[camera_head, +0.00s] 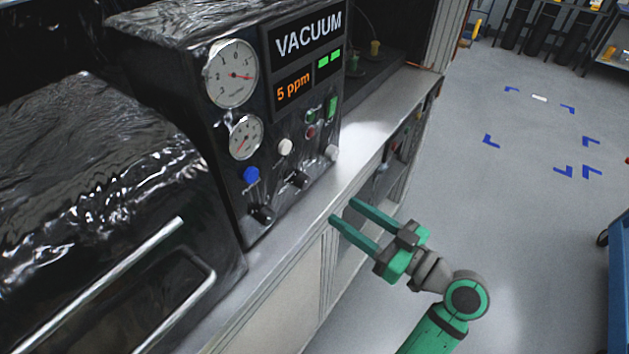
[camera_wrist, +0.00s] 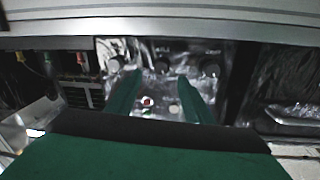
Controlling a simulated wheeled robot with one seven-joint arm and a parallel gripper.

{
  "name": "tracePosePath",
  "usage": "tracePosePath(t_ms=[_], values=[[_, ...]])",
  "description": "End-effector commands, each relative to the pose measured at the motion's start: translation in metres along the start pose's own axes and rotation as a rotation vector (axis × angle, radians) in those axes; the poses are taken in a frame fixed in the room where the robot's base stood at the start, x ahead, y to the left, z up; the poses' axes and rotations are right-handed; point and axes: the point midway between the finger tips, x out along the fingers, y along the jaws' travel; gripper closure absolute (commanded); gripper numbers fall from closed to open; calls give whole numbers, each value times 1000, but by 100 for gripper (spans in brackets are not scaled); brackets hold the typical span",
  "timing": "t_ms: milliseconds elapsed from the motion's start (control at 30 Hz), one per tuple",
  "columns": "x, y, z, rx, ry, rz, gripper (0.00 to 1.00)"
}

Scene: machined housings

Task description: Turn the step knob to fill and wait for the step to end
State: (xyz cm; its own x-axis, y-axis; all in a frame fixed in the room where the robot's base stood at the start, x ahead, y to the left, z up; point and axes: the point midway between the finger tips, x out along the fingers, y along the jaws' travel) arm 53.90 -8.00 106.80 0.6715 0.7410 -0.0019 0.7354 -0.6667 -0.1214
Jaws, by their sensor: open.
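A black control panel (camera_head: 300,115) stands on the bench, with a display (camera_head: 307,58) reading VACUUM and 5 ppm in orange, beside green bars. Its lower row has two black knobs, one at left (camera_head: 262,213) and one in the middle (camera_head: 298,179), and a pale knob (camera_head: 331,153) at right. The labels are too small to read, so I cannot tell which is the step knob. My gripper (camera_head: 343,210) is open and empty, in front of the bench edge and apart from the panel. In the wrist view the panel appears upside down, with the middle knob (camera_wrist: 161,66) between the fingertips.
Two dials, a large one (camera_head: 231,74) and a small one (camera_head: 245,137), a blue knob (camera_head: 251,174) and a red button (camera_head: 311,132) share the panel. A dark oven-like unit with a metal handle (camera_head: 180,305) stands left.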

Motion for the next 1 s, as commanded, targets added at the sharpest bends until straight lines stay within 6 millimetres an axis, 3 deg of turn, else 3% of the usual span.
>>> tracePosePath(t_ms=[133, 267, 700, 1000], values=[[-4, -3, -12, -39, -2, -35, 53], [5, -4, -12, -44, -2, -42, 53], [78, -7, -12, -43, -3, -41, 53], [102, -7, -12, -42, -2, -38, 53]])
